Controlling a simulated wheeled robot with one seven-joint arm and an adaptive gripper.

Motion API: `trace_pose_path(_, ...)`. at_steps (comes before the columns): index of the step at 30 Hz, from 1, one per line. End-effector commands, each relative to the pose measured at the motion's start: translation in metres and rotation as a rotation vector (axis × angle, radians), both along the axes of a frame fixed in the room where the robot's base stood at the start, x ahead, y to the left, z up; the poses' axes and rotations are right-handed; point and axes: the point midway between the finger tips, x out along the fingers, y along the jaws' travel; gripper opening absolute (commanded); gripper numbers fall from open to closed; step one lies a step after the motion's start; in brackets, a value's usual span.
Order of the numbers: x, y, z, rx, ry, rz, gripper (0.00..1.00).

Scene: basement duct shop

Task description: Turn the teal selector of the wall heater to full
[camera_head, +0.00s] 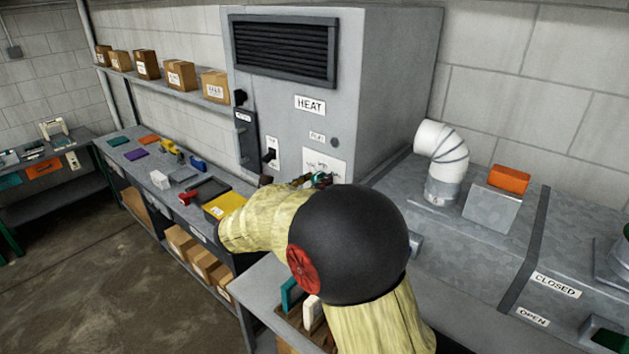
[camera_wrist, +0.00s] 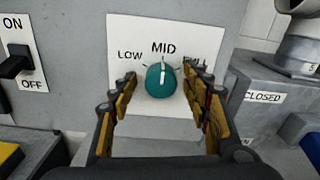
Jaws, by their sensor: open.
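The teal selector (camera_wrist: 161,81) is a round knob on a white plate (camera_wrist: 136,39) marked LOW, MID and FULL. Its white pointer line stands upright, at MID. In the head view the selector (camera_head: 320,178) shows only as a small teal patch beyond my arm. The plate is on the front of the grey wall heater (camera_head: 376,70), which is labelled HEAT. My gripper (camera_wrist: 160,88) is open, with one finger on each side of the selector. The right finger partly covers the FULL label. I cannot tell whether the fingers touch the selector.
A black ON/OFF switch (camera_wrist: 16,63) is left of the plate. A grey metal duct (camera_wrist: 288,95) with a CLOSED label stands to the right, with a white elbow pipe (camera_head: 441,150) on it. A workbench (camera_head: 146,140) with tools and a yellow bin (camera_head: 222,206) runs along the left.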

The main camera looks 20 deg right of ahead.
Motion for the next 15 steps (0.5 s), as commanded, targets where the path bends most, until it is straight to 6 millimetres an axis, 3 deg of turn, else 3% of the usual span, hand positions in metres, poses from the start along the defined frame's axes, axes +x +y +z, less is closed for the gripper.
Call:
trace_pose_path(6, 0.0001, -0.0002, -0.0001, 0.000, 0.000, 0.000, 0.48)
trace_pose_path(15, 0.0000, -0.0001, 0.0001, 0.000, 0.000, 0.000, 0.31)
